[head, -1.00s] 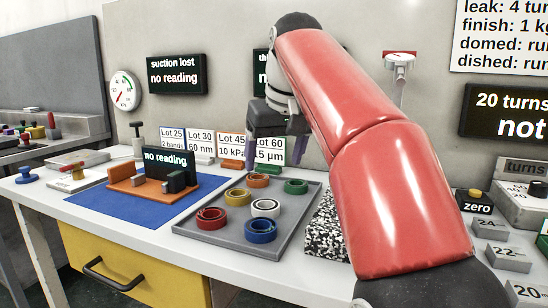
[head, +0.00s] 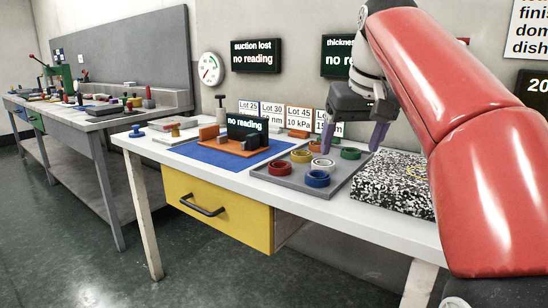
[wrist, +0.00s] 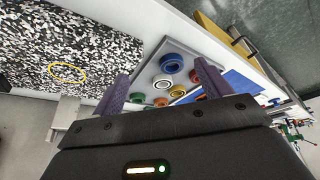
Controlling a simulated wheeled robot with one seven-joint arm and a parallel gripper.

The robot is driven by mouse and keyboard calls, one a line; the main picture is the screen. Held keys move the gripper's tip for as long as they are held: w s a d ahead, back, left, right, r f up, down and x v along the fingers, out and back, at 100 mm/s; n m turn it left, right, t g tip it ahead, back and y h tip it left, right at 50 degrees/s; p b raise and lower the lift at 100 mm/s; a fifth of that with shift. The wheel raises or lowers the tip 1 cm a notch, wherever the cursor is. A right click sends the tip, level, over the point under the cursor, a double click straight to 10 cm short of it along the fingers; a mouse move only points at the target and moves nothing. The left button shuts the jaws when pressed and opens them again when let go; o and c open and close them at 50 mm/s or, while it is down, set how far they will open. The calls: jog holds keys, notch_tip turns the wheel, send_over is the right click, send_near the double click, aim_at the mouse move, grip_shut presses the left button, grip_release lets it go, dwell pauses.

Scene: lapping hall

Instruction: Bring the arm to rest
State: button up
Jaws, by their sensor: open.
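My gripper (head: 351,136) is at the end of my red arm, raised above the white bench at the right. Its two purple fingers are apart with nothing between them. In the head view it overlaps the back of the grey tray (head: 290,181), which holds several coloured rings. In the wrist view the gripper (wrist: 162,82) also shows open, with the tray beyond its fingers. My arm hides part of the wall behind it.
A speckled black-and-white slab (head: 393,178) lies right of the tray. A blue mat (head: 200,152) with an orange fixture (head: 222,146) lies to the left. A yellow drawer (head: 232,216) hangs under the bench. Another bench (head: 92,118) stands at the far left, with open floor before it.

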jog(key=s+f+m, duration=0.1)
jog(key=s+f, duration=0.9)
jog(key=f, duration=0.4)
jog(key=s+d+f+t, duration=0.1)
jog(key=s+f, duration=1)
jog(key=f, duration=0.3)
jog(key=shift+d+m+h, duration=0.15)
jog(key=shift+m+h, duration=0.25)
